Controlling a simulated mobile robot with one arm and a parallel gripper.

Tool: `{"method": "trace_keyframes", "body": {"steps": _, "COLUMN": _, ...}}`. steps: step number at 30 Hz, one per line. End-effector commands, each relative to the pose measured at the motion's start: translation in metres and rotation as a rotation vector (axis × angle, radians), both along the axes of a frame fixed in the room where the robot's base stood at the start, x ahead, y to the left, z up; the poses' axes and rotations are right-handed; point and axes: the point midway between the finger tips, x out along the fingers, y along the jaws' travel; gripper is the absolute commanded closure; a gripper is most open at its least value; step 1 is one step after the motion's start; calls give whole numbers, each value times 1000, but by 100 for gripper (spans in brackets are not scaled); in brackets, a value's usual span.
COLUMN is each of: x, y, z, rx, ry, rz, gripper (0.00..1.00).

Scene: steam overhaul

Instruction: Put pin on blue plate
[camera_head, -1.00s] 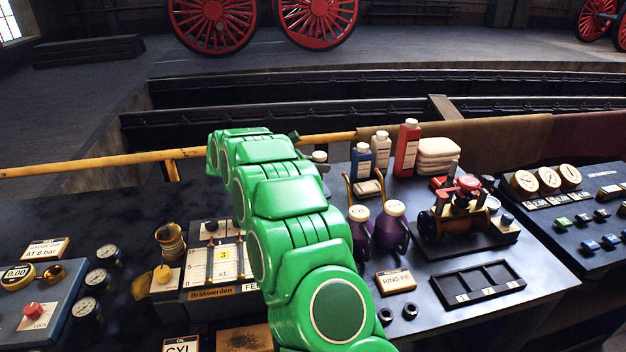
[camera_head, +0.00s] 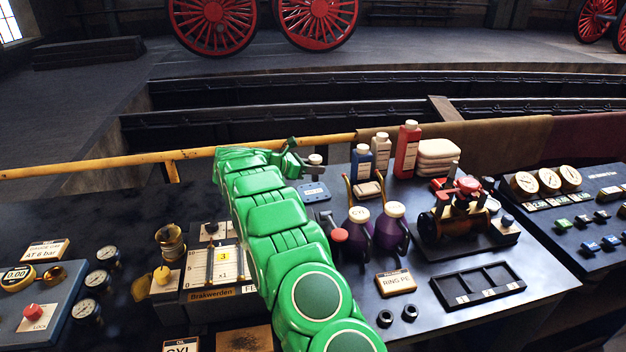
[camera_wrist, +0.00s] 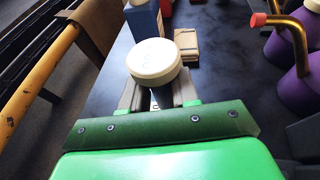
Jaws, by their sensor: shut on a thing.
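My gripper (camera_head: 308,170) is at the far side of the bench, beyond the blue plate in the head view. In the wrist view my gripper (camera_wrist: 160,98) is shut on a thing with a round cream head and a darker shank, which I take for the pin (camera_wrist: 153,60). Its pale head also shows in the head view (camera_head: 315,159). The blue plate (camera_head: 314,192) lies flat on the bench with a small white label, nearer than the gripper. The pin is apart from the plate. I cannot make out the plate in the wrist view.
A blue bottle (camera_head: 361,163), a red bottle (camera_head: 406,150) and purple jugs (camera_head: 389,228) stand right of the gripper. A red-ended handle (camera_head: 338,235) is near the plate. A yellow rail (camera_head: 110,162) runs along the back.

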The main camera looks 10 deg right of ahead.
Motion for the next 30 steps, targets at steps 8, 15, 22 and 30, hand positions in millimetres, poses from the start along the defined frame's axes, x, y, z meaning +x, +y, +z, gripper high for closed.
{"method": "trace_keyframes", "body": {"steps": 8, "x": 16, "y": -2, "z": -19, "rx": -2, "ry": -2, "rz": -1, "gripper": 100}}
{"method": "trace_keyframes", "body": {"steps": 15, "x": 25, "y": -2, "z": -27, "rx": -1, "ry": -5, "rz": -1, "gripper": 100}}
{"method": "trace_keyframes", "body": {"steps": 22, "x": 27, "y": -2, "z": -30, "rx": -1, "ry": -4, "rz": 0, "gripper": 100}}
{"method": "trace_keyframes", "body": {"steps": 30, "x": 31, "y": -3, "z": -58, "rx": -2, "ry": 1, "rz": -1, "gripper": 100}}
